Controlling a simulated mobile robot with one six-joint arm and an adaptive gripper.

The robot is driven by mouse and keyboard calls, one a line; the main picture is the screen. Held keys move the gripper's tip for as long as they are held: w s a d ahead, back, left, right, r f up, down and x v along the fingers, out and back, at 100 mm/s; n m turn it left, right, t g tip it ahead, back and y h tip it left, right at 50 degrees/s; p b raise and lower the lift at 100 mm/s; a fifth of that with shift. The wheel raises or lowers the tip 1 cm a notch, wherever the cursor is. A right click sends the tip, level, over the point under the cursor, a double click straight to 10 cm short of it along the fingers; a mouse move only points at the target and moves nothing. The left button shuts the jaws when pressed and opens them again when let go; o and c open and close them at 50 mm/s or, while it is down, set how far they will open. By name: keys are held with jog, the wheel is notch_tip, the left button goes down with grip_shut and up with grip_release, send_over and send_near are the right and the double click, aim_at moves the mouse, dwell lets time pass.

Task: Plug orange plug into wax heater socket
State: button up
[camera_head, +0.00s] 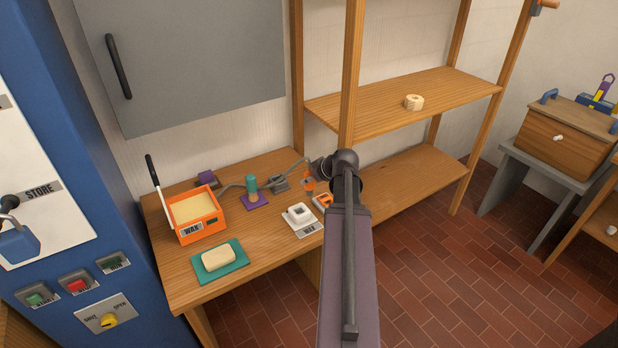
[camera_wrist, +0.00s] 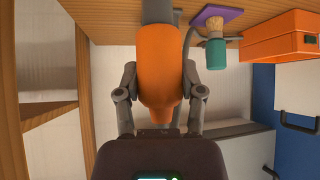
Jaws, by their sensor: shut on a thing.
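The orange plug (camera_wrist: 160,70) fills the middle of the wrist view, between the two fingers of my gripper (camera_wrist: 158,98). Its tapered end is nearest the camera and its grey end points away. In the head view, my gripper (camera_head: 313,176) is small and partly hidden by my arm, over the bench's back right, with orange of the plug (camera_head: 309,186) just below it. A white socket block (camera_head: 299,214) sits on a pale plate with a label, apparently the wax heater socket, in front of the gripper. I cannot tell whether the plug touches anything.
On the wooden bench (camera_head: 262,232) stand an orange wax box (camera_head: 212,225), a teal-handled tool (camera_head: 251,184) on a purple base, a grey block (camera_head: 280,183) and a pale bar on a teal tray (camera_head: 238,267). An orange item (camera_head: 322,201) lies beside my arm. A shelf post rises behind.

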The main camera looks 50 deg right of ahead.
aim_at(309, 169)
jog(key=shift+r+p, duration=0.3)
dwell(0.4)
jog(key=shift+r+p, duration=2.4)
jog(key=shift+r, duration=0.05)
jog(key=shift+w+a, duration=0.1)
jog(key=w+a+n+g+y, duration=0.1)
jog(key=w+a+n+y, duration=0.2)
jog(key=a, duration=0.7)
jog(key=w+a+n+y, duration=0.15)
jog(key=w+a, duration=0.35)
jog(key=a, duration=0.6)
jog(key=a+n+g+y, duration=0.2)
jog(key=a+n, duration=0.4)
jog(key=a, duration=1.6)
jog(key=shift+g+y, duration=0.35)
jog(key=shift+g, duration=0.05)
